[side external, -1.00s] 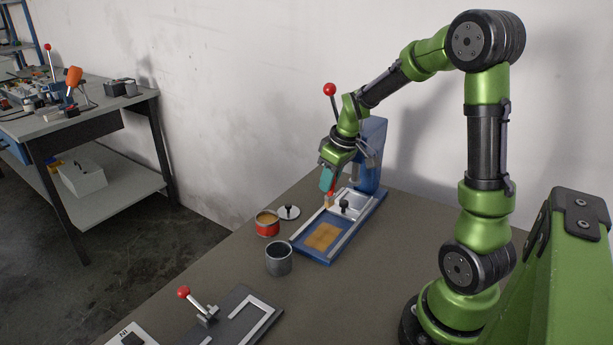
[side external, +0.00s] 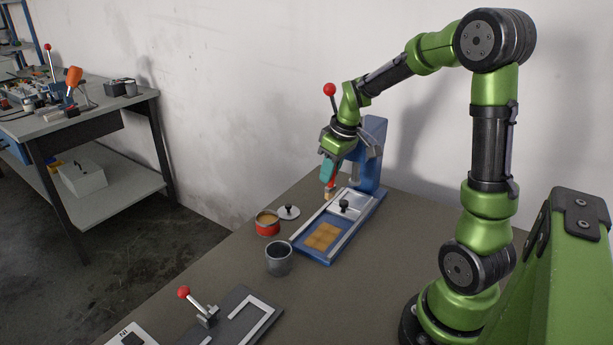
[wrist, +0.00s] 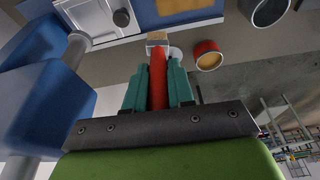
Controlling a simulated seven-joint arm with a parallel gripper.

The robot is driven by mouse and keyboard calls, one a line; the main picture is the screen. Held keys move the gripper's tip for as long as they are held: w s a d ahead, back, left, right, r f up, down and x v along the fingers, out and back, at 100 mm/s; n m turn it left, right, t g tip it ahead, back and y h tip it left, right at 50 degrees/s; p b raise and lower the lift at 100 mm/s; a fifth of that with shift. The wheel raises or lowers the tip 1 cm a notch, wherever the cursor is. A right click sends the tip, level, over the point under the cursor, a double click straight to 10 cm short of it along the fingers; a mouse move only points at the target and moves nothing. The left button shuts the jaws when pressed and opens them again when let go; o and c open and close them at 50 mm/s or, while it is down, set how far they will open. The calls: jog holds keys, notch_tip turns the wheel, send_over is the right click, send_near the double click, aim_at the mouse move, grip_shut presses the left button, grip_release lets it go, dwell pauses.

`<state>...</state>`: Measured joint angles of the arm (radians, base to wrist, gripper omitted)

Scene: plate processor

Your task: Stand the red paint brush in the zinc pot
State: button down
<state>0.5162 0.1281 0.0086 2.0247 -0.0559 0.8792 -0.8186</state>
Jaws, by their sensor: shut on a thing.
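My gripper (side external: 330,175) is shut on the red paint brush (wrist: 158,78), whose red handle lies between the teal fingers in the wrist view. The brush's pale bristle end (side external: 329,195) points down in the side view, above the far end of the blue plate processor. The zinc pot (side external: 279,260) is a grey, open-topped pot standing on the table in front of the processor's left edge. Its rim also shows at the top of the wrist view (wrist: 268,10). My gripper is well behind and above the pot, and the brush is apart from it.
A red tin (side external: 267,223) with yellowish contents stands behind the pot, beside a round lid (side external: 289,212). The blue processor (side external: 313,256) has a tan patch on its bed and a tall red-knobbed lever (side external: 330,90). A grey fixture (side external: 236,318) lies at the front.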

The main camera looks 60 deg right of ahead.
jog(key=shift+a, duration=0.1)
dwell(0.3)
jog(key=w+a+r+n, duration=0.1)
jog(key=a+r, duration=0.1)
jog(key=a, duration=0.7)
jog(key=w+a+r+n, duration=0.1)
jog(key=w+a, duration=0.1)
jog(key=a, duration=0.7)
notch_tip(320, 180, down, 10)
jog(key=shift+s+y, duration=0.25)
jog(key=shift+y, duration=0.05)
jog(key=shift+a+f, duration=0.1)
jog(key=c, duration=0.9)
grip_release()
